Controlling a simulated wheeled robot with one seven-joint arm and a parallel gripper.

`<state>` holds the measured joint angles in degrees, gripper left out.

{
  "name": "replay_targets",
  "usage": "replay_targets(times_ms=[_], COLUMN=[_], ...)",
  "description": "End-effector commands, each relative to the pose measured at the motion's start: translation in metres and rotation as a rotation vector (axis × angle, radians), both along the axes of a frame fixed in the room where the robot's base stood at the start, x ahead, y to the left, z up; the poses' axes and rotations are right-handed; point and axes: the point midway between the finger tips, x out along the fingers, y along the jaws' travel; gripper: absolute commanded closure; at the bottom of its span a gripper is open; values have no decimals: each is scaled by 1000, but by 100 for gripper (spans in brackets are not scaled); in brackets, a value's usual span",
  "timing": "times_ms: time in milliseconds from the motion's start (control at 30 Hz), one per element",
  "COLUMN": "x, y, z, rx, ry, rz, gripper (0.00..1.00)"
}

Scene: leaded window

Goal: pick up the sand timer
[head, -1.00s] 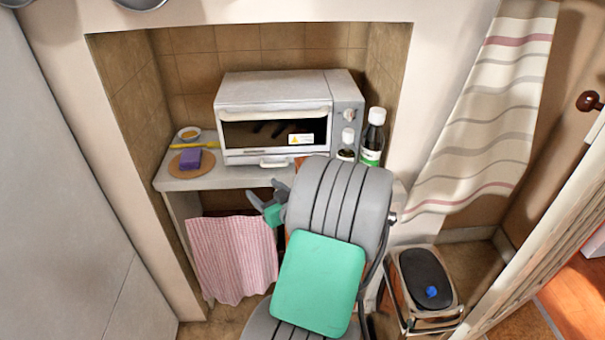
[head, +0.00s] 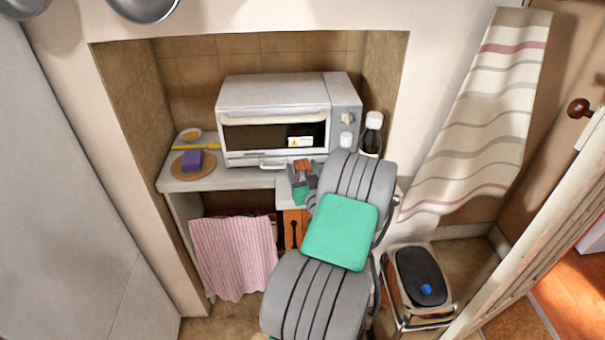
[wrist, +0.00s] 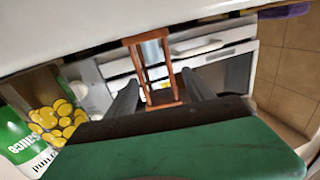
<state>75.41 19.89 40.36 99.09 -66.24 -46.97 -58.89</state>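The sand timer, with a reddish-brown wooden frame and pale glass, stands at the front of the counter before the toaster oven; its top shows in the head view (head: 303,165). In the wrist view the sand timer (wrist: 153,103) is upright, slightly tilted in the picture, ahead of and between my fingers. My gripper (head: 303,181) is at the counter edge, close to the timer. In the wrist view my gripper (wrist: 163,92) is open, with a gap on each side of the timer. The timer's lower part is hidden by my gripper in the head view.
The toaster oven (head: 275,110) stands behind. A dark bottle with a white cap (head: 372,135) is at right, partly behind my arm. A purple sponge (head: 192,160) lies on a round board (head: 185,172) at left. A pink checked cloth (head: 235,258) hangs below the counter.

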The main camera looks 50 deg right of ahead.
Motion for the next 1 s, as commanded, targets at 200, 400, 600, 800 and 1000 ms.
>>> replay_targets(times_ms=[200, 400, 600, 800, 1000], x=[0, 0, 0, 0, 0], y=[0, 0, 0, 0, 0], z=[0, 0, 0, 0, 0], rx=[0, 1, 1, 0, 0], ry=[0, 1, 1, 0, 0], rz=[0, 1, 1, 1, 1], gripper=[57, 73, 90, 100, 100])
